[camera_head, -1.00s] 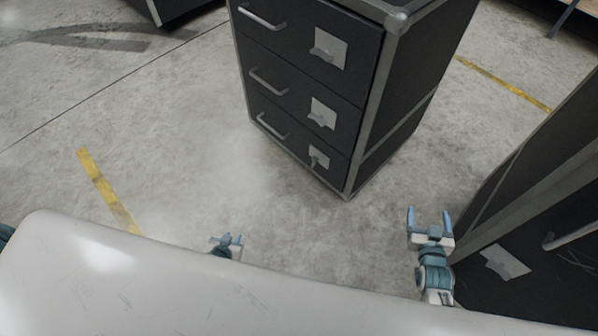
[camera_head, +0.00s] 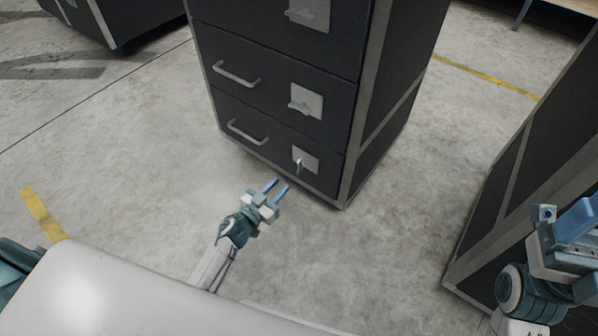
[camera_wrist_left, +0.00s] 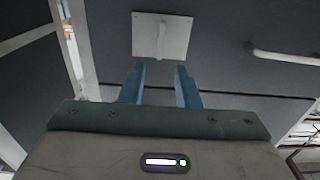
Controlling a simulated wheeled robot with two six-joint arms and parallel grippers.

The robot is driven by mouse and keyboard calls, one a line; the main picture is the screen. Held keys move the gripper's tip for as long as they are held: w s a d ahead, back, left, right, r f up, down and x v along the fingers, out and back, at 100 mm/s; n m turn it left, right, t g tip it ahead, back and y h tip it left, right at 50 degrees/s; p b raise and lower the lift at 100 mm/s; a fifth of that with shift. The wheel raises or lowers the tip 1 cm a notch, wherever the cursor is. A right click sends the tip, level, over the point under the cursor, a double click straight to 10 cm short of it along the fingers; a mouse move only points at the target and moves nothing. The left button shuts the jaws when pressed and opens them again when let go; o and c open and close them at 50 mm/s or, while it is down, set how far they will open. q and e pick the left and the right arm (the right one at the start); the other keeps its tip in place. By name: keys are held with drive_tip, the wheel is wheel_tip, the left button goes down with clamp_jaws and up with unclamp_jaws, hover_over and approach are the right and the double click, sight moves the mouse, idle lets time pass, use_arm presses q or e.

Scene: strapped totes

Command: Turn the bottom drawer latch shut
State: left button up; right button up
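The bottom drawer latch (camera_head: 299,164) is a small grey handle on a light square plate (camera_head: 311,161), at the right of the bottom drawer (camera_head: 265,142). Its handle stands roughly upright, while the middle drawer's latch (camera_head: 300,106) lies sideways. In the left wrist view the latch (camera_wrist_left: 161,40) lies beyond the fingertips, roughly in line with the gap between them. My left gripper (camera_head: 278,183) is open and empty, in front of and below the latch, apart from it. Its fingers also show in the left wrist view (camera_wrist_left: 157,78). My right gripper (camera_head: 561,215) is open and empty at the right edge.
A bar handle (camera_head: 246,132) is at the left of the bottom drawer. Another dark cabinet (camera_head: 500,210) stands at the right, close to my right arm. Grey floor (camera_head: 130,150) is free left of the drawers.

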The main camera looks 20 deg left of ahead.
sight(300, 166)
use_arm(q)
drive_tip(key=b+x, duration=0.2)
drive_tip(key=x, duration=0.7)
drive_tip(key=shift+w, duration=0.15)
drive_tip(key=shift+c, duration=0.2)
clamp_jaws()
